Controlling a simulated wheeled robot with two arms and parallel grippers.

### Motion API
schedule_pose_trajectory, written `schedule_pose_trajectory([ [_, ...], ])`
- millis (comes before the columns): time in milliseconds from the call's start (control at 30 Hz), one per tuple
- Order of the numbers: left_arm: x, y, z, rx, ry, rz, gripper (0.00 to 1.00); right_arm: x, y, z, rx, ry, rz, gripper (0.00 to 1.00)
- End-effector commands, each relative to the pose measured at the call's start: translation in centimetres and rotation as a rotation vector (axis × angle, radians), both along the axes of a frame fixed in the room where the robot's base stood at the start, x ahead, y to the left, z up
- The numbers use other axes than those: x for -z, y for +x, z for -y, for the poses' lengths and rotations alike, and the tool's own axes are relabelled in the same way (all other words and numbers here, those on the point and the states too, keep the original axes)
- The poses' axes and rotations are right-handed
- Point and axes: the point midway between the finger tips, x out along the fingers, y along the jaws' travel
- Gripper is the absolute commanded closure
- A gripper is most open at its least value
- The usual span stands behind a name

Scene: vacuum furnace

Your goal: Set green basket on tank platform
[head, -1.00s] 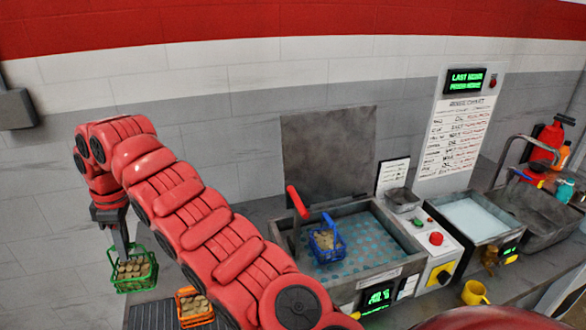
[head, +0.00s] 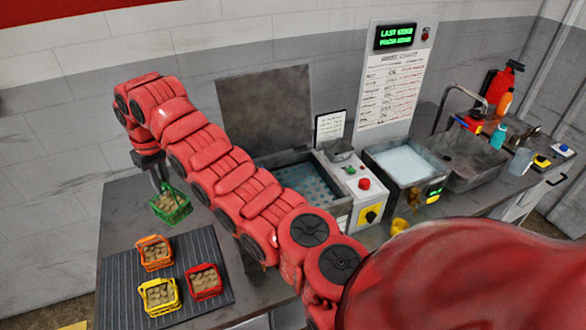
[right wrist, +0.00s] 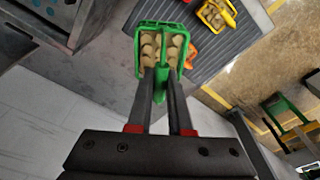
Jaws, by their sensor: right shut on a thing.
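The green basket (head: 171,207), filled with tan round pieces, hangs from my right gripper (head: 165,187) near the back of the bench's left part. In the right wrist view the two fingers (right wrist: 161,88) are shut on the handle of the green basket (right wrist: 143,33). The basket looks upright; I cannot tell its gap to the bench. The tank (head: 338,203) stands right of it, behind my right arm. Part of its blue perforated platform (head: 312,178) shows; the rest, with any basket on it, is hidden. My left gripper is out of view.
Orange (head: 156,255), yellow (head: 159,297) and red (head: 205,284) baskets stand on the ribbed dark mat (head: 126,290). A raised dark lid plate (head: 265,105) stands behind the tank.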

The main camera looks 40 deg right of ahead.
Motion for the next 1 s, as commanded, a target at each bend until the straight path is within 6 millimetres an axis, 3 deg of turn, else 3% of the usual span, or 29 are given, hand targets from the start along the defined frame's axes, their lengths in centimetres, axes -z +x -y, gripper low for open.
schedule_pose_trajectory([
  [533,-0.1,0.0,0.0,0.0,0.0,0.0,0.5,0.4,1.6,3.0,0.222,0.001,0.002,1.0],
  [1000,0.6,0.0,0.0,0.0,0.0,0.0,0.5,0.9,1.6,2.8,0.267,0.003,0.004,1.0],
])
